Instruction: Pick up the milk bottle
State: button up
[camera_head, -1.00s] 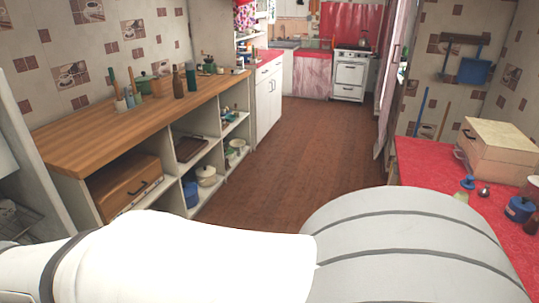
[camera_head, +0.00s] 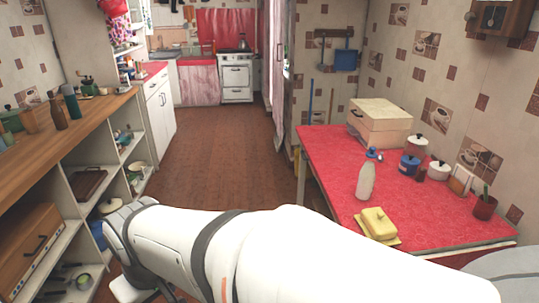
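The milk bottle looks to be the white bottle (camera_head: 365,181) standing upright on the red counter (camera_head: 330,157) at the right. A small blue-topped item shows just behind its neck. My white arm crosses the bottom of the view, with its far end low at the left, beside the wooden shelf unit. My gripper is at most a dark, partly hidden shape at the bottom edge there, and its fingers cannot be made out. The arm's visible end is well apart from the bottle.
A yellow butter dish (camera_head: 378,222) sits in front of the bottle. The wooden shelf unit (camera_head: 75,125) lines the left; the brown floor between is clear.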

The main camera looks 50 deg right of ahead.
aim_at(366, 179)
jog(key=z, duration=2.5)
jog(key=i, duration=1)
jog(key=z, duration=0.05)
jog(key=k, duration=0.55)
jog(key=z, duration=2.95)
